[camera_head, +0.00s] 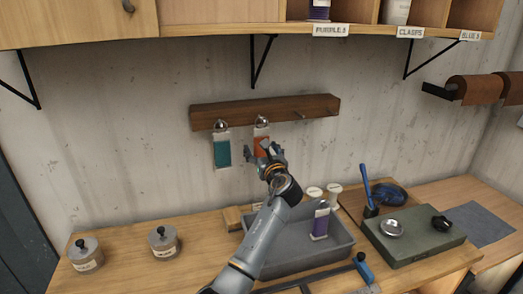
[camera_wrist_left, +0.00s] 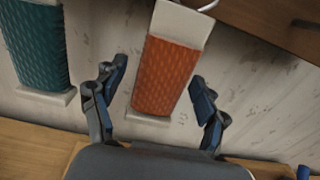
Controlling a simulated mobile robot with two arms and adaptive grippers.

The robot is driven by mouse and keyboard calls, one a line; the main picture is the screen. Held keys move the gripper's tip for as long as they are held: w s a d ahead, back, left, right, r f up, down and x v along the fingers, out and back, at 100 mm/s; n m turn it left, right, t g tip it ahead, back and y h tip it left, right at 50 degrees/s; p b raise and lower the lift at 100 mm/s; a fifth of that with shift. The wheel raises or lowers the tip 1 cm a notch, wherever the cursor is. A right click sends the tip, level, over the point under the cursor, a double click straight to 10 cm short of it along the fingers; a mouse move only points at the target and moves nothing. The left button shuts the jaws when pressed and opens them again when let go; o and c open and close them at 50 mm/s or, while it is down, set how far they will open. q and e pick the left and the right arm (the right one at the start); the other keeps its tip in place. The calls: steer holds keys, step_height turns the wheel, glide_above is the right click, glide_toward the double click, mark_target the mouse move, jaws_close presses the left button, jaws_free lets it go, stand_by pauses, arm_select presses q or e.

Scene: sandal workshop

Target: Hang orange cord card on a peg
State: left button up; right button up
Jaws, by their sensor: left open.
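The orange cord card (camera_head: 261,131) hangs below the wooden peg rail (camera_head: 240,112), on a peg right of the one with the teal card. In the left wrist view the orange card (camera_wrist_left: 166,75) stands between my left gripper's spread fingers, apart from both, with a metal ring at its top. My left gripper (camera_head: 266,158) is open just in front of the card's lower part; it also shows in the left wrist view (camera_wrist_left: 157,95). The gripper hides the card's lower end in the head view. A bare peg (camera_head: 299,115) sticks out farther right. My right gripper is not in view.
The teal card (camera_head: 222,153) hangs close on the left. Below, a grey tray (camera_head: 335,254) holds a purple card (camera_head: 321,222). Jars (camera_head: 163,241) stand on the left of the bench. A shelf with labelled bins (camera_head: 330,30) overhangs the rail.

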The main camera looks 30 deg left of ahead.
arm_select(q)
steer(key=shift+s+d+f, duration=0.1)
steer(key=shift+s+d, duration=0.15)
steer(key=shift+d, duration=0.1)
steer(key=v, duration=1.1)
steer(key=shift+s+d, duration=0.1)
